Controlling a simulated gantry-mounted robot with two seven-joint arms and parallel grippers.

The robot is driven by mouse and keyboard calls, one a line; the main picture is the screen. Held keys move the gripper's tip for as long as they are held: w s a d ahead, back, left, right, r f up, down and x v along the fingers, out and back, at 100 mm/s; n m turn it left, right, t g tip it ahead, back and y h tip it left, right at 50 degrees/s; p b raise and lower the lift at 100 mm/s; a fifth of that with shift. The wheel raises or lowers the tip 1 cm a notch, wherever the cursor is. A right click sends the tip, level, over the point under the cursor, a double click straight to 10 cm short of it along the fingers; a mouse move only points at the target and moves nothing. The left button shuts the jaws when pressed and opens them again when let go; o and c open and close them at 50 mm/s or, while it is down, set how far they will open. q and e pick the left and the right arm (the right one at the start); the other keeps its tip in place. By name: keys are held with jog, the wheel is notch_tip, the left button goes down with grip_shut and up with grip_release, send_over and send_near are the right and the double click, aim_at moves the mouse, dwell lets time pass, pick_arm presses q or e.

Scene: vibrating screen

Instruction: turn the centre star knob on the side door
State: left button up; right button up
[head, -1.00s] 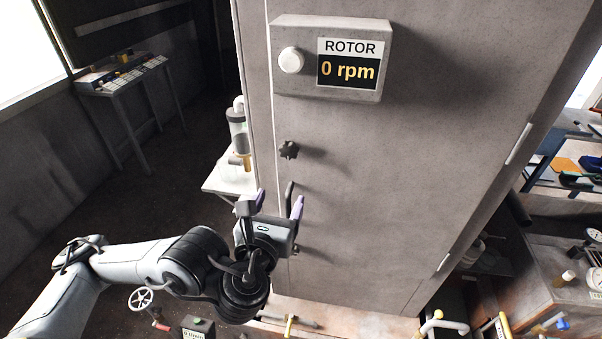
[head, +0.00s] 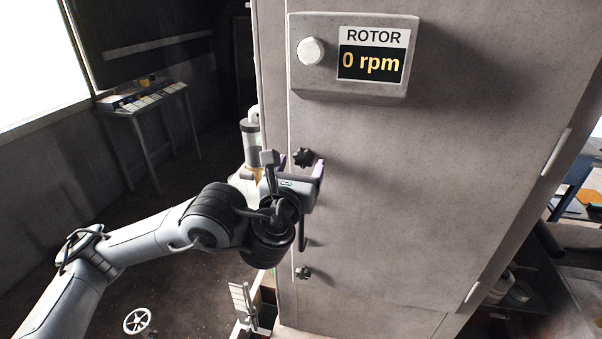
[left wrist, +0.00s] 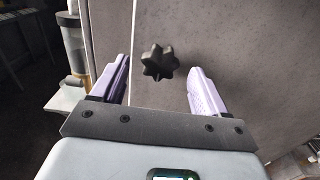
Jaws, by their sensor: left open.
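A black star knob (head: 303,157) is on the grey side door (head: 390,220), near its left edge and below the rotor box. My left gripper (head: 300,164) is open and faces the door at this knob. In the left wrist view the star knob (left wrist: 159,63) shows in the gap between the two purple fingers of my left gripper (left wrist: 159,70), apart from both. I cannot tell whether the fingertips reach around it in depth. A second star knob (head: 303,272) sits lower on the same edge. My right gripper is not in view.
A dark bar handle (head: 303,232) runs down the door just below my left gripper. The rotor box (head: 350,88) above reads 0 rpm. A clear cylinder (head: 250,140) stands left of the door edge. The floor at the left is mostly open.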

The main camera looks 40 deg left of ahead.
pick_arm(q)
jog(key=shift+b+x, duration=0.35)
jog(key=shift+x, duration=0.45)
jog(key=c, duration=1)
